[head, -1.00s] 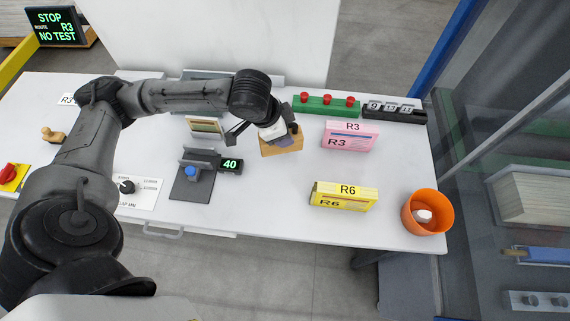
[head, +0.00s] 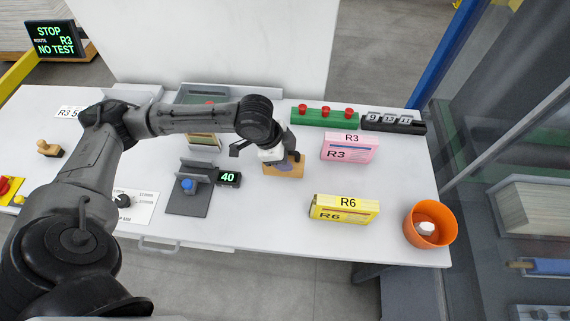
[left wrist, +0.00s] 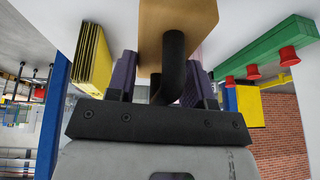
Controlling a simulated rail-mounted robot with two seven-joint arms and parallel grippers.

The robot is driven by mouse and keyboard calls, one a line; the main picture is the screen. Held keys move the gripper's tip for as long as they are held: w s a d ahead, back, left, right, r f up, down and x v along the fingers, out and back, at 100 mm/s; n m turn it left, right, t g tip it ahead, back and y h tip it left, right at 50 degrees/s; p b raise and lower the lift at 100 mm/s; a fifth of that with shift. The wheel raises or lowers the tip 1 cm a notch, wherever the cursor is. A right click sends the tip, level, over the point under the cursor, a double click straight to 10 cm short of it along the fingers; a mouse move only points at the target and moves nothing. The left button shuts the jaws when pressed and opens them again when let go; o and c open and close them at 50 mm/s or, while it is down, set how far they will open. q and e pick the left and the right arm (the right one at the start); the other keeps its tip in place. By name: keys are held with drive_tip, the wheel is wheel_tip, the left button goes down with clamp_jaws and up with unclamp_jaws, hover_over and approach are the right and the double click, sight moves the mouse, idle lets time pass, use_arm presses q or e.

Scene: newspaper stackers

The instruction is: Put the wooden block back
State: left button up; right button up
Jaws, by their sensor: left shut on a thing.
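The wooden block (head: 291,169) is a light brown piece at the middle of the white table. In the left wrist view the wooden block (left wrist: 178,14) fills the top centre, with a black curved handle (left wrist: 173,60) on it. My left gripper (head: 282,162) is at the block from above. In the left wrist view its purple-grey fingers (left wrist: 160,78) stand on both sides of the handle, shut on it. The head view does not show clearly whether the block touches the table. My right gripper is not in view.
A pink R3 box (head: 350,148) and a yellow R6 box (head: 343,209) stand right of the block. A green strip with red knobs (head: 325,117) lies behind. An orange bowl (head: 430,224) is at the right edge. A grey fixture (head: 188,195) with a "40" display (head: 228,178) is left.

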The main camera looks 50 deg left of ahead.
use_arm(q)
wheel_tip(320, 180, down, 4)
drive_tip(key=shift+f+b, duration=0.1)
drive_tip(key=shift+b, duration=0.35)
drive_tip(key=o, duration=1.2)
drive_tip(key=shift+f, duration=0.1)
drive_tip(key=shift+c, duration=0.2)
drive_tip(key=p+v, duration=0.2)
drive_tip(key=v, duration=1)
drive_tip(key=shift+p, duration=0.35)
drive_tip(key=shift+w, duration=0.1)
